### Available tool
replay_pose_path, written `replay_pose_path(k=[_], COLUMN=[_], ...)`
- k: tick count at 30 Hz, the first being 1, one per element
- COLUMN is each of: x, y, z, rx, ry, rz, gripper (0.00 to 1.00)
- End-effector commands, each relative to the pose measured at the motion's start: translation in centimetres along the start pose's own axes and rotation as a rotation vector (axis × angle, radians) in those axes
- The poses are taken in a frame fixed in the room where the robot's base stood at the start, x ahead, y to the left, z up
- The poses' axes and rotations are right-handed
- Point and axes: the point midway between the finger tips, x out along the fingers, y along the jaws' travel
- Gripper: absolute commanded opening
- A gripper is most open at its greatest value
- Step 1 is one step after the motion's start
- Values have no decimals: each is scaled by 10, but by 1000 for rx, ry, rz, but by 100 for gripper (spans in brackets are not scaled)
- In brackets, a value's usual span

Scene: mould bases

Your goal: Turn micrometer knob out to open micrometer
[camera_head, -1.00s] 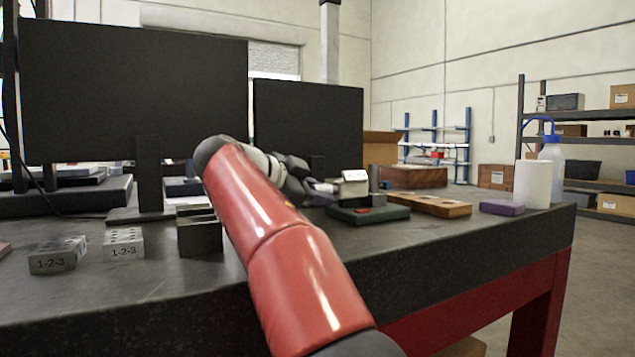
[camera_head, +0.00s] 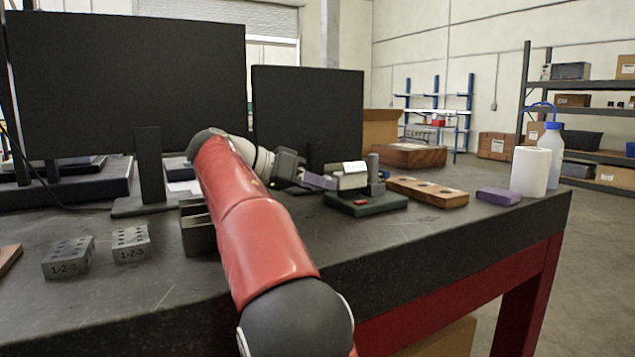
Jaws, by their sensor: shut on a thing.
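The micrometer (camera_head: 350,176) is a small silvery-grey piece with a light top, on a dark green base (camera_head: 366,204) that has a small red spot. It stands on the dark bench near the picture's middle. My gripper (camera_head: 326,181) reaches it from the left, at the height of the micrometer's left end. Its fingers are shut on what appears to be the knob, which they hide. The gap between the micrometer's measuring faces is too small to make out.
A wooden block with round holes (camera_head: 428,192), a purple block (camera_head: 498,196), a white roll (camera_head: 530,171) and a bottle (camera_head: 551,150) stand to the right. Two 1-2-3 blocks (camera_head: 68,257) lie at left. Dark monitors (camera_head: 308,115) stand behind.

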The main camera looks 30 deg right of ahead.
Motion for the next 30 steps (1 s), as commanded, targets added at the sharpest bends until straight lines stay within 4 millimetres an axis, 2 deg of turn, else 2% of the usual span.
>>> replay_pose_path(k=[12, 28, 29, 30], x=[0, 0, 0, 0], y=[0, 0, 0, 0], z=[0, 0, 0, 0], rx=[-170, -192, -192, -192], ry=[3, 3, 3, 3], rz=[69, 78, 78, 78], gripper=[1, 1, 25, 31])
